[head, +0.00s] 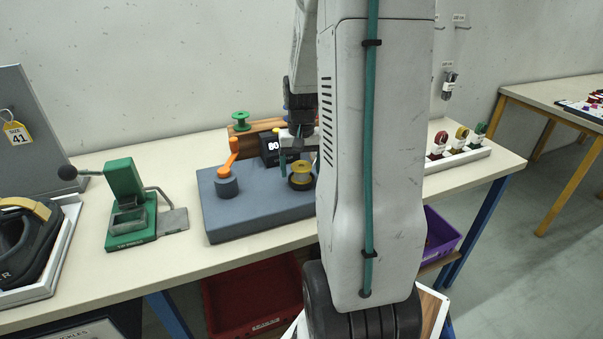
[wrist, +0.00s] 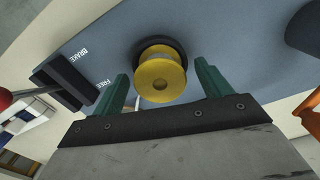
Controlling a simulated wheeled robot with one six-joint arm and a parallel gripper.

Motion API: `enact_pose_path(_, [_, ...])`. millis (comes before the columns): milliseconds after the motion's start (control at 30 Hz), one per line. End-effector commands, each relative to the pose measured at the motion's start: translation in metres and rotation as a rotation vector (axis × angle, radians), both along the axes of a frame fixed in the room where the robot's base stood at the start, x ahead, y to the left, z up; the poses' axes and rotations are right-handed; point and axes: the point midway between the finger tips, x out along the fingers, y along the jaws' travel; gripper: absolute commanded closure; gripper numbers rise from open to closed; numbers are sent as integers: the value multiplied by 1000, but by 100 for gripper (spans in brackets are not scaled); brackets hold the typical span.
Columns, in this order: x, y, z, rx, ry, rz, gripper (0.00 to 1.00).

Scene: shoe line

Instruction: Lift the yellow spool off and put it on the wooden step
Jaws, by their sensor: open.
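The yellow spool (head: 301,177) sits on a dark round base on top of the blue-grey machine block (head: 240,211). In the wrist view the spool (wrist: 160,78) is end-on, between the two green fingers. My gripper (wrist: 162,72) is open, with one finger on each side of the spool and a visible gap on both sides. In the head view my gripper (head: 293,158) is just above and beside the spool, partly hidden by my arm. The wooden step (head: 212,143) is at the back of the table, with a green spool (head: 240,121) on its left end.
An orange lever (head: 233,155) stands left of the yellow spool. A black box reading 80 (head: 270,147) is behind it, in front of the step. A green press (head: 127,205) stands further left. A tray of small spools (head: 460,158) is at the right.

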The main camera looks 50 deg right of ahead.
Motion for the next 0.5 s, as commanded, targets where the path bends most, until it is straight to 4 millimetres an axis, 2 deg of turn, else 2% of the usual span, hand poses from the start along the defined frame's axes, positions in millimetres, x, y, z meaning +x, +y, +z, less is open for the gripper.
enact_pose_path(267, [0,0,-3,-1,-1,0,23])
enact_pose_path(433, [0,0,-3,-1,-1,0,70])
enact_pose_path(467, [0,0,-3,-1,-1,0,78])
enact_pose_path(500, [0,0,-3,-1,-1,0,78])
